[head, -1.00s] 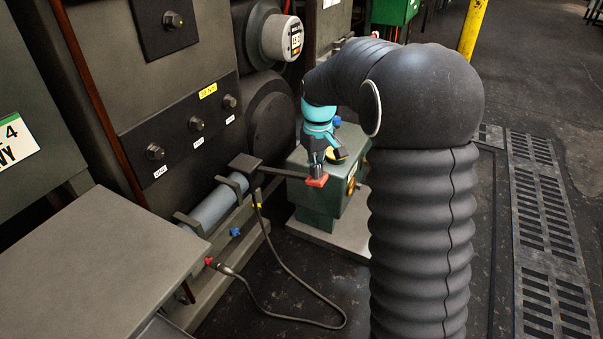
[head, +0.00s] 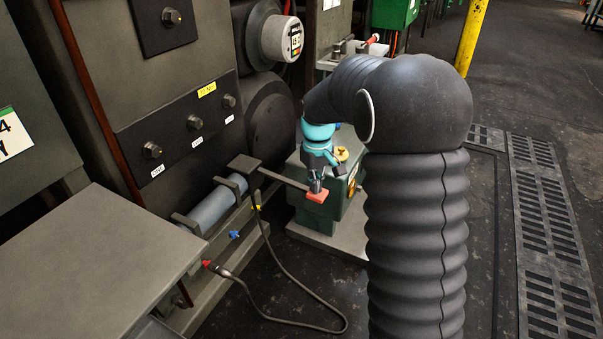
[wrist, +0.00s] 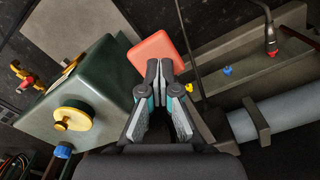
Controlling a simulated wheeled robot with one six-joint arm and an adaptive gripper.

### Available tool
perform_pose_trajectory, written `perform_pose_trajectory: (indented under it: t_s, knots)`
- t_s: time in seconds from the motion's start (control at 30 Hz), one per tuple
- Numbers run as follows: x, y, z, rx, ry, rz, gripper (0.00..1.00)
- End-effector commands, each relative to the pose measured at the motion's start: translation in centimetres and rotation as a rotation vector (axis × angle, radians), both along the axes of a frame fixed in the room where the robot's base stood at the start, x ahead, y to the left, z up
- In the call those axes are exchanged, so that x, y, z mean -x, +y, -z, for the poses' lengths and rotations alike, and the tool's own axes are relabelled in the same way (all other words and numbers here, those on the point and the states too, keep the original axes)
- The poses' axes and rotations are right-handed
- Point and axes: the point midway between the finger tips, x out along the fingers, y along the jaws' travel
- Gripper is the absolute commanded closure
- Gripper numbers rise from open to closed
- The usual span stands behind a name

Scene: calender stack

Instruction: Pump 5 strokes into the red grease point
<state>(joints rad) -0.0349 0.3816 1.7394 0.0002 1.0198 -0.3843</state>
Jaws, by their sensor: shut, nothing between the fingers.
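A grey grease pump cylinder (head: 212,207) lies on the machine's side. Its lever (head: 285,179) ends in a red-orange pad (head: 316,196). My gripper (head: 316,186) is shut and empty, pointing down at the pad, its tips at or just above it. In the wrist view the pad (wrist: 163,55) lies just beyond the closed fingertips (wrist: 160,82); contact is not clear. A dark hose (head: 275,255) runs from the pump to the red grease point (head: 207,265), where its end sits. The blue grease point (head: 234,235) and yellow grease point (head: 257,207) are free.
A green box (head: 318,212) with a yellow cap (wrist: 73,115) stands close beside my gripper. A grey table surface (head: 85,255) is at the front left. A panel with labelled knobs (head: 195,123) is above the pump. Floor grating (head: 545,220) lies at right.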

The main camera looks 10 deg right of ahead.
Motion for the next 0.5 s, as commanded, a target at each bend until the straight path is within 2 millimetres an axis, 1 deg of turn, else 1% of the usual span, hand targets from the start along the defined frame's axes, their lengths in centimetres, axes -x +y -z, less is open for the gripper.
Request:
perform_pose_trajectory:
  t_s: [0.03, 0.17, 0.37, 0.5]
  knots:
    - [0.06, -0.01, 0.42, 0.000, 0.003, 0.000, 1.00]
    - [0.05, -0.03, 1.09, 0.000, 0.003, 0.001, 1.00]
    - [0.05, -0.06, 0.87, 0.000, 0.002, 0.001, 1.00]
    - [0.05, -0.08, 0.16, 0.000, 0.003, 0.001, 1.00]
